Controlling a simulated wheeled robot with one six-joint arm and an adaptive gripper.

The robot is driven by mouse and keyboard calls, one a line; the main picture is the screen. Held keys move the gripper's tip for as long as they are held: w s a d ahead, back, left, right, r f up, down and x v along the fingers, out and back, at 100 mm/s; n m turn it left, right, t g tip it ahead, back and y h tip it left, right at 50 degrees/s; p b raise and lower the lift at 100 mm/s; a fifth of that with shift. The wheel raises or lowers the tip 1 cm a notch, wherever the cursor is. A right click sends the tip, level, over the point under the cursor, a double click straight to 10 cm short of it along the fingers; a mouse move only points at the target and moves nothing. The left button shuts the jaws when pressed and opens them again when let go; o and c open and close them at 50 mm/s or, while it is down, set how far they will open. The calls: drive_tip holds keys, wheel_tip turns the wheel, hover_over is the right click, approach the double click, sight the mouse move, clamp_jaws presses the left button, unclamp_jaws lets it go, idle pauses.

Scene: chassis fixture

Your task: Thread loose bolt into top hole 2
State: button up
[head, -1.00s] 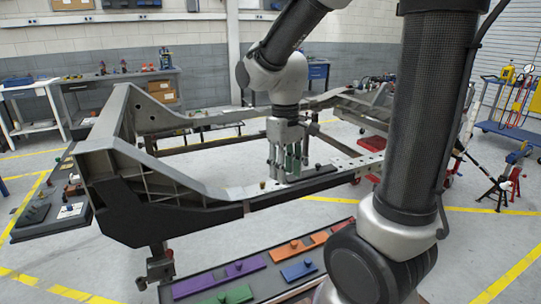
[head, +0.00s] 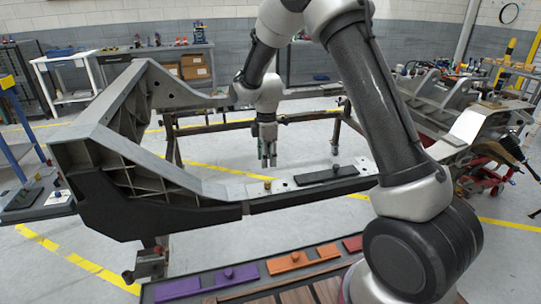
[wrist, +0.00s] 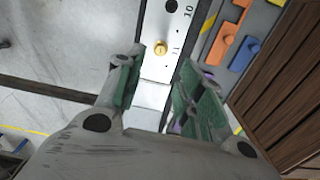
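A gold bolt (head: 267,184) stands on the near chassis rail (head: 220,192). In the wrist view the same gold bolt (wrist: 161,47) sits beside the printed number 11. My gripper (head: 267,160) points down above and slightly behind the bolt in the head view. In the wrist view my gripper (wrist: 160,62) is open, with green pads apart and nothing between them; the bolt shows beyond the gap between its fingertips. A dark open hole (wrist: 171,6) shows by the number 10. I cannot identify hole 2.
A black plate with a knob (head: 327,175) lies on the rail right of the bolt. A tray in front holds a purple block (head: 205,282) and an orange block (head: 292,264). The far rail (head: 190,103) runs behind my gripper. Open floor lies between the rails.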

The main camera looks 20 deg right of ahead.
hover_over(267, 182)
drive_tip(key=shift+f, duration=3)
drive_tip(key=shift+f, duration=2.55)
drive_tip(key=shift+r, duration=0.2)
